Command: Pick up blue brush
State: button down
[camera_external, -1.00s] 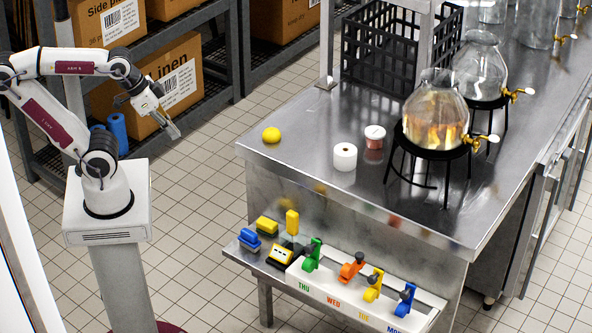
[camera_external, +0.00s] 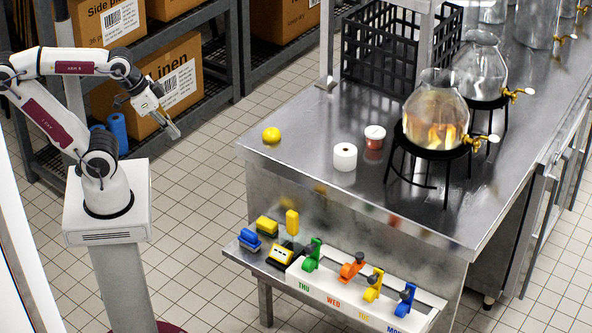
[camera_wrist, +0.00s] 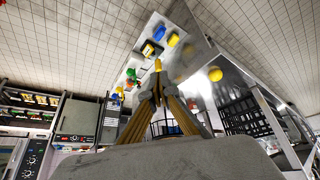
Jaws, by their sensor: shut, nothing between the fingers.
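The blue brush (camera_external: 249,239) has a blue top and dark bristles and lies at the left end of the low shelf on the table's front in the external view. In the wrist view a blue shape (camera_wrist: 158,32), likely this brush, shows beyond the fingers. My gripper (camera_external: 177,134) is shut and empty, held in the air left of the table and well apart from the brush. Its fingers also show closed together in the wrist view (camera_wrist: 158,68).
Yellow brushes (camera_external: 267,226) and a yellow-black box (camera_external: 282,254) lie close beside the blue brush. A white rack (camera_external: 330,290) with green, orange, yellow and blue dispensers stands to the right. A lemon (camera_external: 271,135) and a white roll (camera_external: 345,156) are on the steel table (camera_external: 300,170).

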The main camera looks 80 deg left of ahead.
jog(key=c, duration=1.8)
grip_release()
jog(key=shift+o, duration=0.2)
jog(key=shift+a, duration=0.1)
